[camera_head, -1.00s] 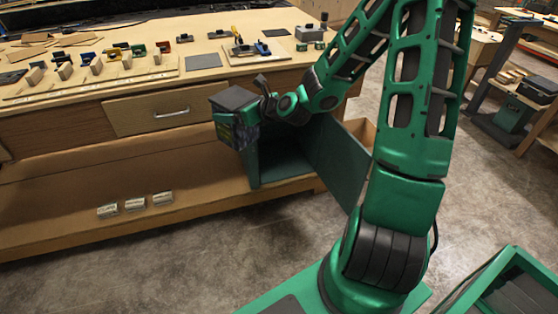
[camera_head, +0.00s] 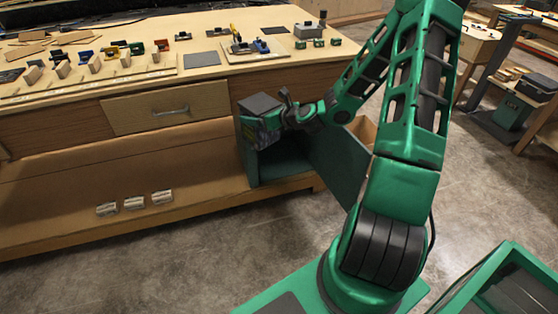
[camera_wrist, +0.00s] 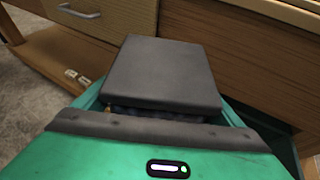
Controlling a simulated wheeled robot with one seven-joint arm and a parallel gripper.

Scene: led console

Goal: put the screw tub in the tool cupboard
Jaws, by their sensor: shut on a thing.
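My gripper (camera_head: 262,118) is shut on the screw tub (camera_head: 266,138), a small dark, mottled tub just under the grey upper finger. It holds the tub in the air in front of the upper part of the tool cupboard's mouth; whether it is inside the mouth I cannot tell. The tool cupboard (camera_head: 252,166) is a dark green box beneath the right end of the bench, its door (camera_head: 338,160) swung open to the right. In the wrist view the grey finger (camera_wrist: 163,72) hides nearly all of the tub, and green cupboard edges show around it.
The bench top (camera_head: 150,80) above carries several tools and blocks. A closed drawer (camera_head: 140,112) is left of the cupboard. Three small pale boxes (camera_head: 134,203) lie on the low shelf (camera_head: 60,220). Open floor (camera_head: 190,270) lies in front.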

